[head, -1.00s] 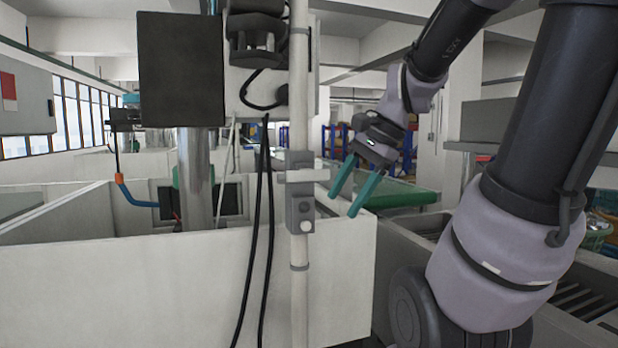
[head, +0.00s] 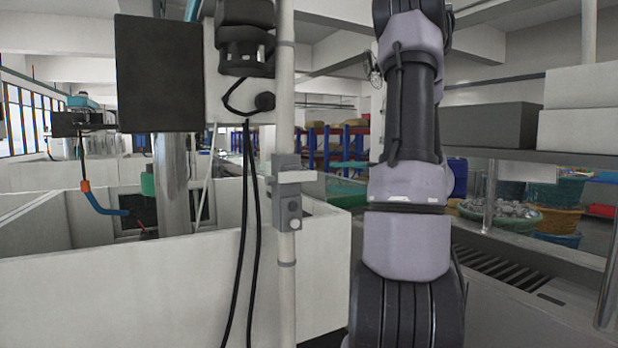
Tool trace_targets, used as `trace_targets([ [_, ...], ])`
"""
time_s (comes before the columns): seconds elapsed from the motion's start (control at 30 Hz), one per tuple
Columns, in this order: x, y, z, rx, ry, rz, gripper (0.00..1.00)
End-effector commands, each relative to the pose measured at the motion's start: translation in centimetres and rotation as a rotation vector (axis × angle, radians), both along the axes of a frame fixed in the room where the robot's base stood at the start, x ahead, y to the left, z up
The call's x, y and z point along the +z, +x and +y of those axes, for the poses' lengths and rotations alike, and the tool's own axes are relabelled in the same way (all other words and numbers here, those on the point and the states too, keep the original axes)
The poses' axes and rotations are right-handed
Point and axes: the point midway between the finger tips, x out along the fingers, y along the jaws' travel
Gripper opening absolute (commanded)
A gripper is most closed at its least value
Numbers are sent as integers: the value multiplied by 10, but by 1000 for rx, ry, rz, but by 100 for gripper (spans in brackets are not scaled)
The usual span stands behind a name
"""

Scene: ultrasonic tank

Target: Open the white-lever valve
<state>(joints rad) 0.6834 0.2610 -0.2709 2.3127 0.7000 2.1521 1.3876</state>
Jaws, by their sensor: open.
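The valve is a grey block (head: 290,212) on the white vertical pipe (head: 287,110), left of the middle in the head view. Its white lever (head: 296,177) sticks out sideways, across the pipe, near the top of the block. My arm stands upright to the right of the valve. My gripper cannot be made out; it is hidden behind the arm or out of the picture. Nothing is seen touching the lever.
A white-walled tank (head: 120,290) stands behind and left of the pipe. Black cables (head: 247,220) hang just left of the valve. A dark box (head: 158,75) sits upper left. A shelf with grey boxes (head: 490,125) and baskets (head: 555,220) are on the right.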

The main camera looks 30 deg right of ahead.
Motion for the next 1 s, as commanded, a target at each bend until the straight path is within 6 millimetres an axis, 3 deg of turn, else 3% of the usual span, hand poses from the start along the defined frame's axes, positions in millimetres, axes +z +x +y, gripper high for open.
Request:
trace_targets([
  [0.1,0,17,20,7,-1,-1,65],
  [0.4,0,48,53,6,-3,-2,65],
  [0.8,0,55,60,3,-4,-2,65],
  [0.83,0,54,60,3,-4,-2,61],
  [1.0,0,54,59,3,-4,-2,0],
])
